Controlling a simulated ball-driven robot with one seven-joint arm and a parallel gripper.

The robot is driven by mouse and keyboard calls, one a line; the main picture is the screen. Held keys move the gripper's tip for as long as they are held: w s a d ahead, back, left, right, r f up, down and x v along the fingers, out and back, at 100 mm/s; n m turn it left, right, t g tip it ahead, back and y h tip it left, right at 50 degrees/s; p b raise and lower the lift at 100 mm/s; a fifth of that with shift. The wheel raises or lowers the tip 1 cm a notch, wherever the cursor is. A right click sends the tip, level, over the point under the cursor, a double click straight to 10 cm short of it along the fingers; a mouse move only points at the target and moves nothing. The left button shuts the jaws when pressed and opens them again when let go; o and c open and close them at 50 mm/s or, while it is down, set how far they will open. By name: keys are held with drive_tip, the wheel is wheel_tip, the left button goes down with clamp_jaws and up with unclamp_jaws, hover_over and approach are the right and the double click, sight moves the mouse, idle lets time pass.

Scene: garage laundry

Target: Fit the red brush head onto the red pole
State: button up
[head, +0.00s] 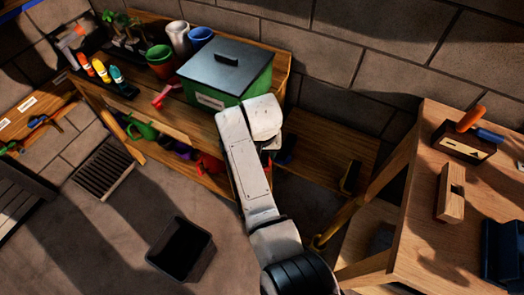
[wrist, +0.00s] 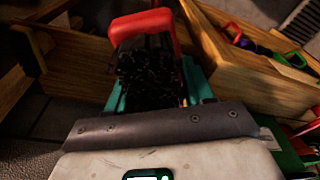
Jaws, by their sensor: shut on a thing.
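The red brush head (wrist: 144,24) is in the wrist view, with its red back at the top and its black bristles facing the camera. My gripper (wrist: 153,88) has a teal finger on each side of the bristles and is shut on the brush head. In the head view my white arm hides the gripper and most of what it holds, in front of the wooden shelf unit. I cannot pick out the red pole in either view.
A green box with a grey lid (head: 228,66) stands on the shelf unit's top, with pots to its left. Another brush (head: 350,177) lies on the lower shelf. A wooden workbench (head: 425,180) is at right. A black bin (head: 181,249) stands on the floor.

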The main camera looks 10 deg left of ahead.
drive_tip(key=shift+f+b, duration=0.5)
drive_tip(key=shift+f, duration=0.4)
drive_tip(key=o, duration=1.2)
drive_tip(key=shift+c, duration=0.2)
drive_tip(key=shift+r, duration=0.1)
drive_tip(key=r, duration=0.3)
drive_tip(key=s+r, duration=0.1)
drive_tip(key=r, duration=0.6)
drive_tip(key=shift+s+d+r, duration=0.1)
drive_tip(key=shift+s+r, duration=0.15)
drive_tip(key=shift+s, duration=0.05)
drive_tip(key=shift+f, duration=0.1)
